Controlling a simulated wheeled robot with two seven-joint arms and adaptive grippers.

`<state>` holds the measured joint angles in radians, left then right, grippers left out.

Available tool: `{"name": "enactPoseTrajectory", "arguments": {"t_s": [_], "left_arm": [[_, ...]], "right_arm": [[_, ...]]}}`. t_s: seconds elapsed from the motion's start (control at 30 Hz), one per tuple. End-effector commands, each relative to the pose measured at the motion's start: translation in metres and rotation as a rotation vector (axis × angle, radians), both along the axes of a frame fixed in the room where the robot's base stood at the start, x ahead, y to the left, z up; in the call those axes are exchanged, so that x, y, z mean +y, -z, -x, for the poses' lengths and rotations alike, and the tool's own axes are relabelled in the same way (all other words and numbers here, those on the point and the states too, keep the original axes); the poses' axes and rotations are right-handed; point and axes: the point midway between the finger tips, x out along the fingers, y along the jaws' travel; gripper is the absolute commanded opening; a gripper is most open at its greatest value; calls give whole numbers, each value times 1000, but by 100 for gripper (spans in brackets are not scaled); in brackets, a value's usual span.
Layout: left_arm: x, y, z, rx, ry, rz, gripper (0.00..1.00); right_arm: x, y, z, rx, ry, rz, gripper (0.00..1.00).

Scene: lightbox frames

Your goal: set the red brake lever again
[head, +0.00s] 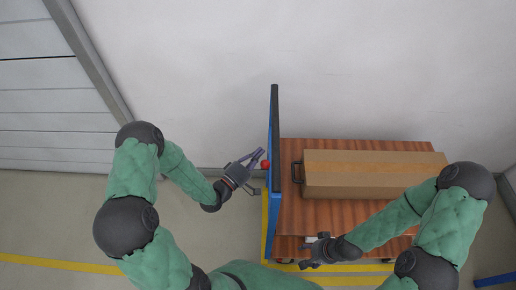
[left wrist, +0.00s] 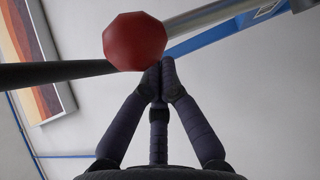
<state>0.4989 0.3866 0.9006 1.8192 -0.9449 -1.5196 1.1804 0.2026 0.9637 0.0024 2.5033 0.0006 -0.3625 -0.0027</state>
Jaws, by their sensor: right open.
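The red brake lever's round knob (head: 265,164) shows beside the blue upright panel (head: 274,200) of a cart. In the left wrist view the red knob (left wrist: 135,42) sits at the end of a dark bar (left wrist: 60,73) coming in from the left. My left gripper (head: 260,155) is just left of the panel, its tips close to the knob. In the left wrist view its fingers (left wrist: 160,65) meet at the tips, just below the knob; I cannot tell whether they touch it. My right gripper (head: 306,254) is open over the cart's near edge.
A white wall (head: 380,70) stands behind. Yellow lines (head: 60,264) mark the floor, which is clear at left.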

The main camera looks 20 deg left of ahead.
Motion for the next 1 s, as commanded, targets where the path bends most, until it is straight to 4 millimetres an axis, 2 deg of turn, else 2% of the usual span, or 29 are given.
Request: {"name": "enactPoseTrajectory", "arguments": {"t_s": [0.4,1.0], "left_arm": [[-6,5,20,2,-1,2,0],[-8,7,24,5,3,2,0]], "right_arm": [[0,-1,0,0,0,0,61],[0,-1,0,0,0,0,61]]}}
